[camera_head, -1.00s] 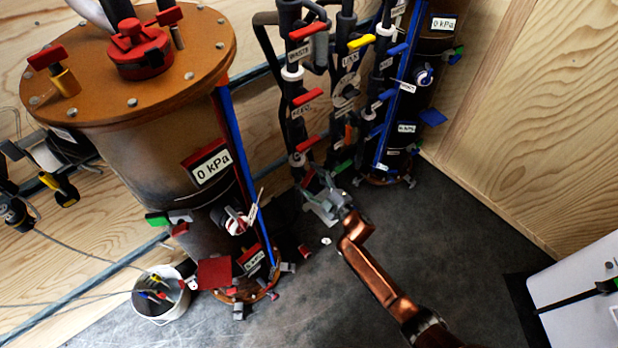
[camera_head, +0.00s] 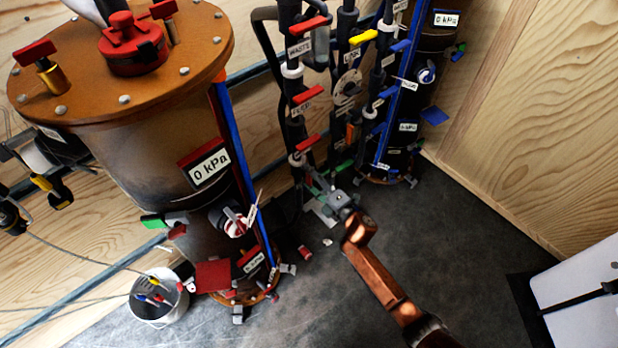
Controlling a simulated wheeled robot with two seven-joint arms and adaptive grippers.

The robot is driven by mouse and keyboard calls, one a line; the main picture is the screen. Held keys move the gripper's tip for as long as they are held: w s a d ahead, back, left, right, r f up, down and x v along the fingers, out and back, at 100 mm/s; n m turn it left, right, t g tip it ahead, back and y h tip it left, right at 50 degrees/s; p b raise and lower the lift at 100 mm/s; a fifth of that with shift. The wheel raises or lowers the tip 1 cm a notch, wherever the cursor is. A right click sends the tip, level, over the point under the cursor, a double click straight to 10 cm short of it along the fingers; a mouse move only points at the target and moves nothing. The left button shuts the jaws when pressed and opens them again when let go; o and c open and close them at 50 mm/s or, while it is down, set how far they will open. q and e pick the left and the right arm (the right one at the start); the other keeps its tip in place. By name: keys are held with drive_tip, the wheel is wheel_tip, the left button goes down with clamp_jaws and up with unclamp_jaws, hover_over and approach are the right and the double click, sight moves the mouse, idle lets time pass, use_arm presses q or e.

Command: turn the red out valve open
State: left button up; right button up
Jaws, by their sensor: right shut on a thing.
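My right gripper (camera_head: 318,188) reaches in from the lower right to the foot of the left black pipe column. It is shut on a low red valve handle, which I take to be the red out valve; the fingers hide most of it, and its label cannot be read. Above it on the same column are several red handles: one by the WASTE label (camera_head: 309,23), one by the FEED label (camera_head: 307,95), and a lower one (camera_head: 307,142). My left gripper is not in view.
A large brown-lidded tank (camera_head: 150,140) with a 0 kPa display stands left of the columns. A darker tank with blue handles (camera_head: 434,117) stands behind right. A white bucket (camera_head: 158,312) stands at lower left. Grey floor (camera_head: 460,260) is clear at right.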

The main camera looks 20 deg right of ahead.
idle(0.5)
drive_tip(key=o, duration=1.2)
drive_tip(key=shift+c, duration=0.2)
drive_tip(key=shift+s, duration=0.1)
drive_tip(key=shift+s+d, duration=0.15)
drive_tip(key=shift+s, duration=0.15)
drive_tip(key=v, duration=1.1)
drive_tip(key=shift+s, duration=0.1)
